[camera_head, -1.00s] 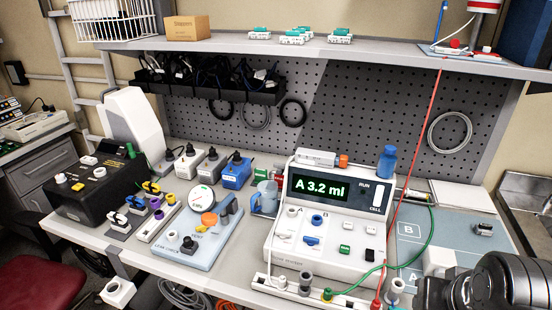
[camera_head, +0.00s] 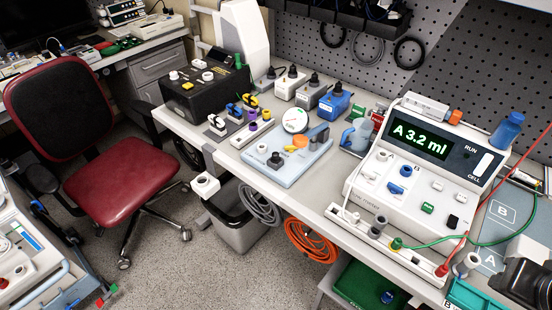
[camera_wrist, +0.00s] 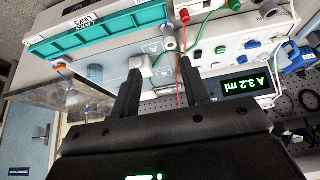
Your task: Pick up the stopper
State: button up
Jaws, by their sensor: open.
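I cannot tell for sure which piece is the stopper. A small dark stopper-like piece (camera_head: 275,160) stands upright on the pale blue leak-check plate (camera_head: 262,177), beside an orange knob (camera_head: 300,141). A grey, cap-like piece (camera_head: 466,263) stands at the front right of the pump tester (camera_head: 410,184). My gripper (camera_wrist: 160,66) is open in the wrist view, its two black fingers apart over the bench's right part. A white block (camera_wrist: 142,62) shows between and beyond the fingers; none of these pieces is visibly gripped. In the head view only a dark part of my arm shows at lower right.
A teal tray (camera_wrist: 95,42) hangs at the bench front. Red and green leads (camera_head: 430,244) cross near the tester. A red chair (camera_head: 115,182), a grey bin (camera_head: 240,232) and an orange hose coil (camera_head: 308,240) stand left of or below the bench. Floor between chair and bin is clear.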

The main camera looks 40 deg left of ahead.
jog(key=shift+o, duration=0.4)
jog(key=w+a+r+n+y, duration=0.1)
jog(key=w+a+r+n, duration=0.2)
jog(key=w+a, duration=0.75)
jog(key=n+g+y, duration=0.2)
jog(key=n, duration=0.4)
send_near(276, 154)
jog(key=x, duration=0.9)
grip_shut()
